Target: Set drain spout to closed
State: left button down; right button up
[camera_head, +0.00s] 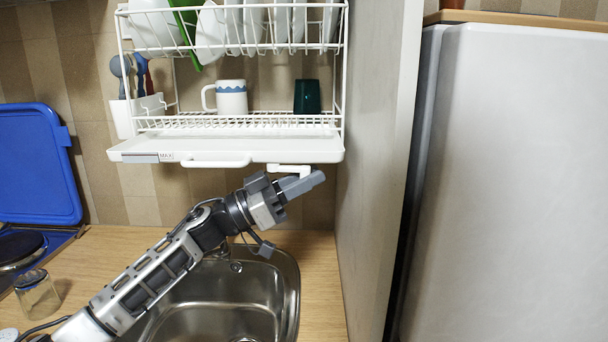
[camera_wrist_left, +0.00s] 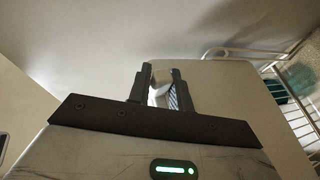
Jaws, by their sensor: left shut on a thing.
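The white drain spout (camera_head: 284,168) sticks out under the right part of the front of the dish rack's drip tray (camera_head: 262,156). My left gripper (camera_head: 304,184) is at the spout, its grey fingers just below and in front of it. In the left wrist view the two dark fingers (camera_wrist_left: 162,88) are close together with a pale piece of the spout (camera_wrist_left: 160,96) between them. The gripper is shut on the spout; its gripped end is partly hidden by the fingers. My right gripper is in neither view.
The white wire dish rack holds plates, a white mug (camera_head: 231,97) and a dark green cup (camera_head: 307,97). A steel sink (camera_head: 284,290) lies below my arm. A tall grey panel (camera_head: 375,150) stands close on the right. A glass jar (camera_head: 37,295) stands at the lower left.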

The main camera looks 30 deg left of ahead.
pick_arm(q)
jog(key=shift+w+a+n+t+y, duration=0.15)
jog(key=shift+w+n+t+y, duration=0.1)
jog(key=shift+n+t+y, duration=0.45)
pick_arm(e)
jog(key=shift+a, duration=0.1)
pick_arm(q)
jog(key=shift+a+y, duration=0.1)
jog(key=shift+y, duration=0.3)
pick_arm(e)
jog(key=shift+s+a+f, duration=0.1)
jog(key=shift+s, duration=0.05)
pick_arm(q)
jog(key=c, duration=1.3)
grip_release()
jog(key=shift+w, duration=0.1)
jog(key=shift+t, duration=0.3)
jog(key=shift+f, duration=0.15)
jog(key=shift+b+v, duration=2.1)
jog(key=shift+v, duration=5.8)
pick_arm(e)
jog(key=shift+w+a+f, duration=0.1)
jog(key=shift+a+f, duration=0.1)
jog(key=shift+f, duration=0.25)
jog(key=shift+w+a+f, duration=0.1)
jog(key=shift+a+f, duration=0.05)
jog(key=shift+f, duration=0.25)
